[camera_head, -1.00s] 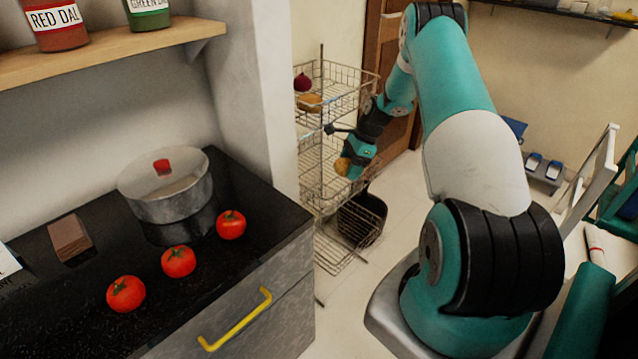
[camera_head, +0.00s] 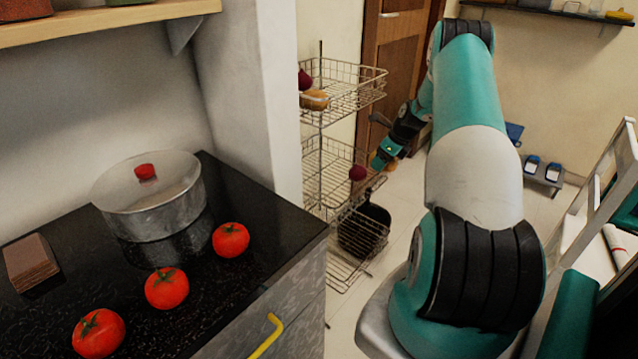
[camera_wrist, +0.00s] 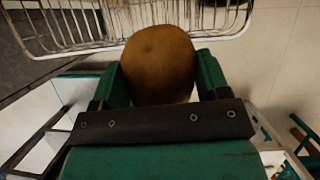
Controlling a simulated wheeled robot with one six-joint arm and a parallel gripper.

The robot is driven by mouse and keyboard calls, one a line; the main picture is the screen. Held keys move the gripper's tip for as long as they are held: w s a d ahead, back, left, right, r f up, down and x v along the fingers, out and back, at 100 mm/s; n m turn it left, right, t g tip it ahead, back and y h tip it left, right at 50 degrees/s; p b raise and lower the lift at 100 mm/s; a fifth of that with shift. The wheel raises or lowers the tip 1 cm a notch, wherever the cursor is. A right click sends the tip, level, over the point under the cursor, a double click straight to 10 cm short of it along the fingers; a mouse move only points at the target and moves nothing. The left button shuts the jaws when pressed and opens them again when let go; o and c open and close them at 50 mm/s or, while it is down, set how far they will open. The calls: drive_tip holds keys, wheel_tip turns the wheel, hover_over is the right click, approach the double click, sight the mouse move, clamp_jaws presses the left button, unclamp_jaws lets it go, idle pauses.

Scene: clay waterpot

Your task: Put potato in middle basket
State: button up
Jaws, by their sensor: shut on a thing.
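A brown potato (camera_wrist: 158,65) is held between the two fingers of my gripper (camera_wrist: 160,85) in the wrist view. In the head view, my gripper (camera_head: 383,158) and the potato (camera_head: 376,164) are just right of the middle basket (camera_head: 326,160), near its right edge; the potato looks outside it. The middle basket is the middle tier of a wire rack. A dark red onion (camera_head: 357,173) shows at its front right. The left part of the rack is hidden behind the wall edge.
The top basket (camera_head: 350,88) holds a red onion (camera_head: 304,80) and a tan vegetable (camera_head: 314,99). The counter (camera_head: 215,280) with several tomatoes and a pot (camera_head: 150,195) is at left.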

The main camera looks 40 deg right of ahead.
drive_tip(key=shift+m, duration=0.3)
drive_tip(key=w+a+f, duration=0.1)
drive_tip(key=w, duration=0.1)
drive_tip(key=w+a+f, duration=0.1)
drive_tip(key=w+f, duration=0.1)
drive_tip(key=w, duration=0.1)
drive_tip(key=w+a+f, duration=0.2)
drive_tip(key=w, duration=0.1)
drive_tip(key=shift+f, duration=0.15)
drive_tip(key=w+a+f, duration=0.1)
drive_tip(key=w, duration=0.1)
drive_tip(key=w+a+f, duration=0.1)
drive_tip(key=shift+w+a+f, duration=0.2)
drive_tip(key=shift+w+f, duration=0.25)
drive_tip(key=shift+f, duration=0.1)
drive_tip(key=shift+f+b, duration=0.45)
drive_tip(key=shift+f, duration=0.1)
drive_tip(key=o, duration=0.8)
